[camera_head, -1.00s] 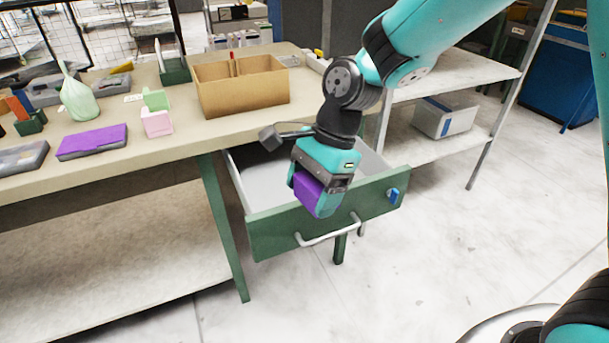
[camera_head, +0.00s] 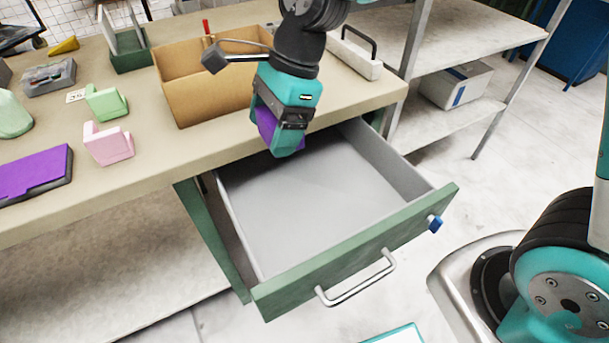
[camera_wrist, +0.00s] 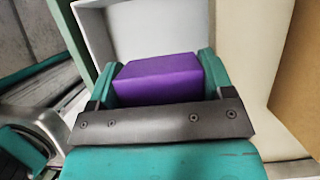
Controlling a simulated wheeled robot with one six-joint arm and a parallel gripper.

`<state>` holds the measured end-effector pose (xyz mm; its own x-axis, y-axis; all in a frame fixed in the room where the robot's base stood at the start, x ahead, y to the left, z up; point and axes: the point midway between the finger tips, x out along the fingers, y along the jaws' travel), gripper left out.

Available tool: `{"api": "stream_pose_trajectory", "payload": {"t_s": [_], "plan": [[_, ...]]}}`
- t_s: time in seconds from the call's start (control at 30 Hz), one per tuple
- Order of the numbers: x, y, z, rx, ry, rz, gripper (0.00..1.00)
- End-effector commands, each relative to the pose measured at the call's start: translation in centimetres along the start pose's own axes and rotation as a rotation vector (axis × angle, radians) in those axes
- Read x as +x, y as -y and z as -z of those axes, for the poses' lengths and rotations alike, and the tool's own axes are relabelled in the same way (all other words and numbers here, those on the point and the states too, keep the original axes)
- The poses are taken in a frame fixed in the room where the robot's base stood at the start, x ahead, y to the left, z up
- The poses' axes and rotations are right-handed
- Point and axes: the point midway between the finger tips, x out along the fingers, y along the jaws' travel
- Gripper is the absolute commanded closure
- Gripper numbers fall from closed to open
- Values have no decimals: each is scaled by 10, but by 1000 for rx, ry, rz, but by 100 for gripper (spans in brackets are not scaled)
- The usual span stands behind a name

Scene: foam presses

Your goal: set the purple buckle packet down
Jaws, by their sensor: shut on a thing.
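The purple buckle packet (camera_head: 266,124) is a small purple block between the fingers of my gripper (camera_head: 277,132). My gripper is shut on it, with a teal finger on each side, as the wrist view shows the packet (camera_wrist: 158,79) too. In the head view they appear over the back part of the open drawer (camera_head: 300,215), near the bench's front edge. The drawer's grey inside looks empty. The gripper hides part of the packet.
A cardboard box (camera_head: 205,98) stands on the bench (camera_head: 150,150) behind the gripper. Pink (camera_head: 108,145) and green (camera_head: 105,102) holders and a flat purple-topped case (camera_head: 35,172) lie to the left. A shelf rack (camera_head: 470,50) is at right.

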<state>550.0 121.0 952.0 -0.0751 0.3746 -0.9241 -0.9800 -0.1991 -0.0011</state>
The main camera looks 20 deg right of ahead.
Motion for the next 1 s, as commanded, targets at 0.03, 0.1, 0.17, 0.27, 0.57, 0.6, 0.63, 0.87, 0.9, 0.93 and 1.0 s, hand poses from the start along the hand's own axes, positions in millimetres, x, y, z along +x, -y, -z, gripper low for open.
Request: {"api": "stream_pose_trajectory", "payload": {"t_s": [0.03,0.1,0.17,0.27,0.57,0.6,0.63,0.87,0.9,0.93,1.0], "plan": [[2,0,1,1,0,0,53],[9,0,5,4,0,-2,53],[20,0,10,6,-1,-2,53],[46,-1,22,8,-1,-5,53],[121,-1,52,5,0,-3,53],[128,-1,54,4,-1,-4,53],[132,-1,56,3,-1,-2,53],[153,-1,64,2,-1,-2,53],[159,-1,66,2,-1,-2,53],[164,-1,68,2,-1,-3,53],[174,-1,72,1,-1,-3,53]]}}
